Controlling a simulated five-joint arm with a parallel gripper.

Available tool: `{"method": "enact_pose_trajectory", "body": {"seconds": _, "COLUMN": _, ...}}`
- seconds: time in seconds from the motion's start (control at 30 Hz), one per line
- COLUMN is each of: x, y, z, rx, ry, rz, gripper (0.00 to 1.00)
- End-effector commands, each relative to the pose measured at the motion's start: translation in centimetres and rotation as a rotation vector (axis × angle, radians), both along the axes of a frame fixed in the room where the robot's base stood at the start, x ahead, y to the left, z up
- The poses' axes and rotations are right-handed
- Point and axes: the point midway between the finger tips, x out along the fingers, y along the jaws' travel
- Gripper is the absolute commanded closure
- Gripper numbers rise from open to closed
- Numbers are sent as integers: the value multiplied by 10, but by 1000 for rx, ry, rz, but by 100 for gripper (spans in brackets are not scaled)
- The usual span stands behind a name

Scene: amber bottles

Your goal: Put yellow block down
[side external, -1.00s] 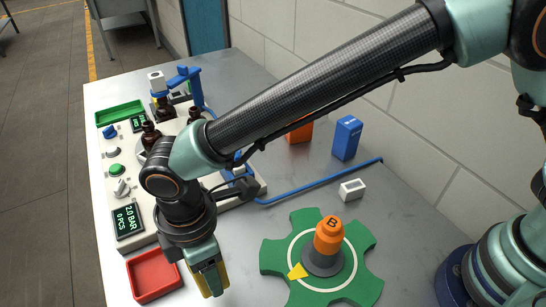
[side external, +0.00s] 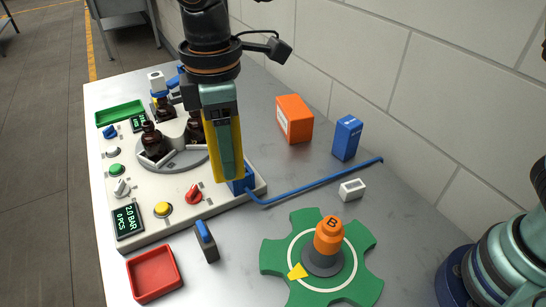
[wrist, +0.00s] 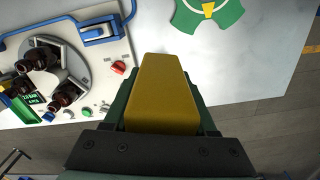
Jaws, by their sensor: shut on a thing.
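My gripper (side external: 228,168) is shut on the yellow block (side external: 209,145), a long block that points downward between the fingers. In the side view the near finger covers the middle of the block, and yellow shows on both sides of it. In the wrist view the yellow block (wrist: 160,95) fills the space between the fingers, with the grey table (wrist: 235,75) beyond it. In the side view the block's lower end overlaps the right part of the white machine panel (side external: 150,225). It looks held above the surface, but the exact height is hard to judge.
Brown bottles (side external: 153,142) stand on the panel's round carrier. A blue rod (side external: 315,180) crosses the table. A red tray (side external: 155,275), a dark blue-topped piece (side external: 207,242), a green star wheel (side external: 275,255), an orange box (side external: 294,118) and a blue box (side external: 346,138) stand around.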

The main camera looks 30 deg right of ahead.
Motion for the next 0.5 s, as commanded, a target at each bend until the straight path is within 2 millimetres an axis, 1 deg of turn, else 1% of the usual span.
{"method": "enact_pose_trajectory", "body": {"seconds": 0.03, "x": 17, "y": -23, "z": 1, "rx": 2, "ry": -1, "rz": -62, "gripper": 100}}
{"method": "enact_pose_trajectory", "body": {"seconds": 0.07, "x": 26, "y": -35, "z": 1, "rx": 2, "ry": -1, "rz": -95, "gripper": 100}}
{"method": "enact_pose_trajectory", "body": {"seconds": 0.1, "x": 36, "y": -53, "z": 1, "rx": 2, "ry": -1, "rz": -138, "gripper": 100}}
{"method": "enact_pose_trajectory", "body": {"seconds": 0.17, "x": 51, "y": -79, "z": 1, "rx": 1, "ry": -1, "rz": -203, "gripper": 100}}
{"method": "enact_pose_trajectory", "body": {"seconds": 0.2, "x": 59, "y": -96, "z": 2, "rx": 1, "ry": -1, "rz": -245, "gripper": 100}}
{"method": "enact_pose_trajectory", "body": {"seconds": 0.27, "x": 69, "y": -121, "z": 2, "rx": 1, "ry": -1, "rz": -305, "gripper": 100}}
{"method": "enact_pose_trajectory", "body": {"seconds": 0.3, "x": 75, "y": -137, "z": 2, "rx": 1, "ry": 0, "rz": -342, "gripper": 100}}
{"method": "enact_pose_trajectory", "body": {"seconds": 0.4, "x": 85, "y": -171, "z": 2, "rx": 2, "ry": -2, "rz": -423, "gripper": 100}}
{"method": "enact_pose_trajectory", "body": {"seconds": 0.5, "x": 91, "y": -196, "z": 2, "rx": 1, "ry": -1, "rz": -480, "gripper": 100}}
